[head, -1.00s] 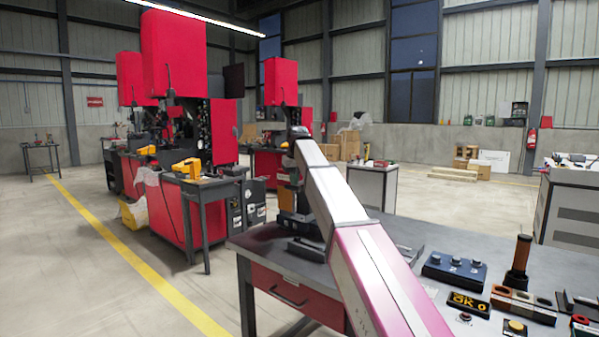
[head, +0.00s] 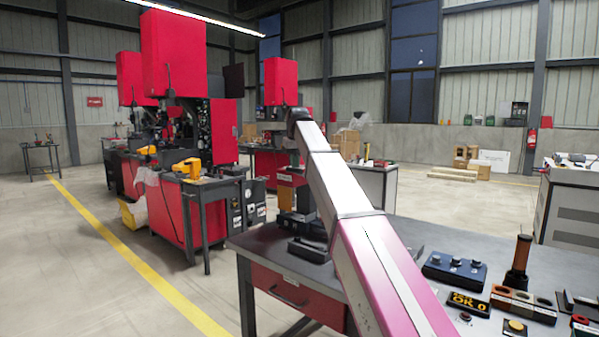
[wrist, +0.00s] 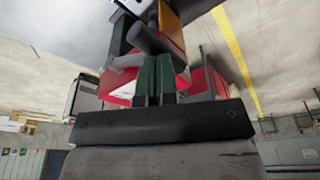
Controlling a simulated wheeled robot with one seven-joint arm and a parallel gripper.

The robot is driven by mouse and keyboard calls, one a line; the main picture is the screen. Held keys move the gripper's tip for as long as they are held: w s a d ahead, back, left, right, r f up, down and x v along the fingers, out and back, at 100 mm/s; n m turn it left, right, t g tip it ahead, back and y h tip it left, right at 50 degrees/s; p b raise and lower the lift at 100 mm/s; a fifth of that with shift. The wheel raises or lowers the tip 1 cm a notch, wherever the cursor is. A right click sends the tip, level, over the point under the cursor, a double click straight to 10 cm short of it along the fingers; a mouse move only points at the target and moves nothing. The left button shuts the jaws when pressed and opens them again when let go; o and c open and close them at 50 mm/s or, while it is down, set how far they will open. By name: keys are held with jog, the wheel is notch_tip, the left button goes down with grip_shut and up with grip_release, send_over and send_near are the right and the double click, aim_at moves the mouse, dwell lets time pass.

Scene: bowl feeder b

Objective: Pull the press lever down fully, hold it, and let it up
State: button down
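The press (head: 290,179), red above with a dark column and base, stands at the far left corner of the grey workbench. My arm crosses in front of it in the head view. That view hides my gripper and does not clearly show the lever. In the wrist view my gripper (wrist: 156,72) has its two dark green fingers side by side with only a thin gap, so it looks shut. A grey cylinder and rod (wrist: 147,40), perhaps the lever, lie just beyond the fingertips in front of red parts. I cannot tell whether they touch.
The workbench (head: 440,242) has a red drawer front. Large red machines (head: 175,60) stand behind at left; open floor lies left.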

jog(key=shift+w+d+r, duration=0.1)
jog(key=shift+r, duration=1.95)
